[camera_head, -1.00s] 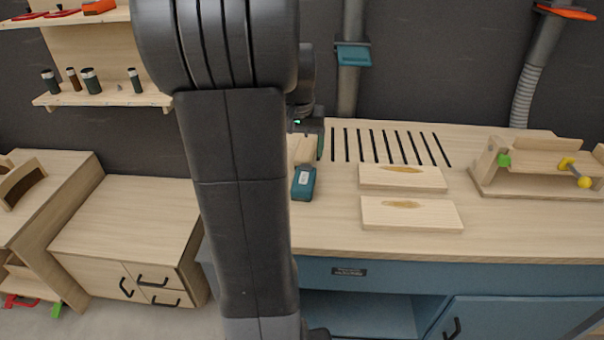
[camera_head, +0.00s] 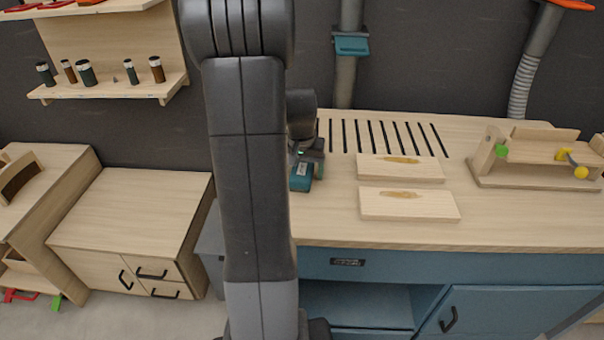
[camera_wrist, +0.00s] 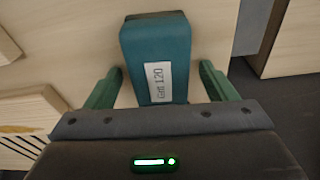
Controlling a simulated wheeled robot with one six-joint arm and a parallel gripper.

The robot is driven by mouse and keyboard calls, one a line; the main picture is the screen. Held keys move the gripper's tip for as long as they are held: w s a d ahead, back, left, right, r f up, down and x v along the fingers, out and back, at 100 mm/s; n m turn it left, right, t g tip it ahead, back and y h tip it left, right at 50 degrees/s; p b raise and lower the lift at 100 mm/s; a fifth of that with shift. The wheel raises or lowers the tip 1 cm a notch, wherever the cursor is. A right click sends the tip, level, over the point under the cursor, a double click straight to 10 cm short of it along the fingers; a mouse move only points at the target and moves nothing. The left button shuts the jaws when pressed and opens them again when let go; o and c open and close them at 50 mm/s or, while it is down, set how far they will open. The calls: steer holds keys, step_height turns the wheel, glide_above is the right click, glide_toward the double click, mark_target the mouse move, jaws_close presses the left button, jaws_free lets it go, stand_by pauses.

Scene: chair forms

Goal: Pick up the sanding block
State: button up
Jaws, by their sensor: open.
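The sanding block is teal with a dark base and a white label reading what looks like "Grit 120". It lies on the workbench in the head view (camera_head: 301,177), partly hidden by my arm and gripper. In the wrist view the sanding block (camera_wrist: 157,50) fills the upper middle, its near end between the fingers. My gripper (camera_wrist: 160,88) is open, with one green finger on each side of the block and a visible gap to each. In the head view my gripper (camera_head: 312,160) is mostly hidden behind my arm.
Two pale boards (camera_head: 400,168) (camera_head: 409,205) lie right of the block on the workbench (camera_head: 520,230). Dark slots (camera_head: 385,137) run behind them. A wooden jig (camera_head: 540,160) stands at the right. A low wooden cabinet (camera_head: 130,220) is at the left, below a bottle shelf (camera_head: 110,87).

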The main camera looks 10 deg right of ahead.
mark_target(303, 168)
steer(key=shift+c, duration=0.5)
steer(key=c, duration=1)
steer(key=shift+r, duration=0.1)
step_height(303, 168, up, 10)
steer(key=shift+f, duration=0.1)
steer(key=shift+o, duration=1.2)
steer(key=shift+d, duration=0.1)
steer(key=shift+c, duration=0.6)
